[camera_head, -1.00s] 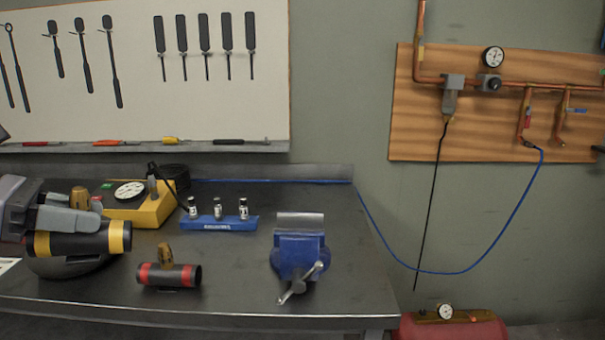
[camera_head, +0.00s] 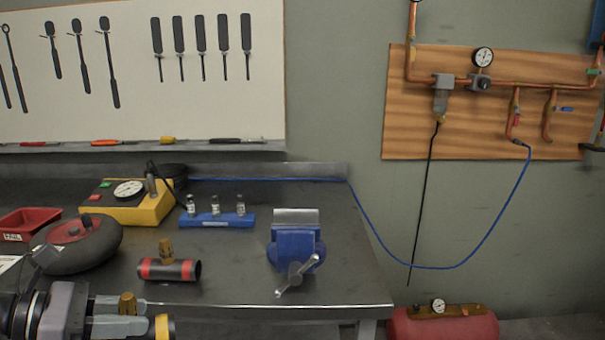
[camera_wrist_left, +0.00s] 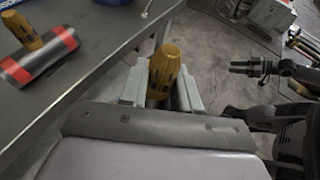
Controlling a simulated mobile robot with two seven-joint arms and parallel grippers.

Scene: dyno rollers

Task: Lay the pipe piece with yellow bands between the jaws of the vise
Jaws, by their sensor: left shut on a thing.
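The pipe piece with yellow bands (camera_head: 163,328) shows in the head view at the bottom left, mostly hidden by my gripper and the frame edge. My left gripper (camera_head: 128,318) is shut on it, in front of the bench's front edge. The pipe's brass fitting stands up between the fingers; it also shows in the left wrist view (camera_wrist_left: 163,72) between the pale fingers of the left gripper (camera_wrist_left: 160,90). The blue vise (camera_head: 295,247) stands on the bench to the right, its jaws at the top and handle in front.
A red-banded pipe piece (camera_head: 170,270) with a brass fitting lies on the bench (camera_head: 345,285) between my gripper and the vise. Behind it are a yellow gauge box (camera_head: 145,207) and a blue holder (camera_head: 217,220) with vials. A dark round object (camera_head: 85,245) and red tray stand left.

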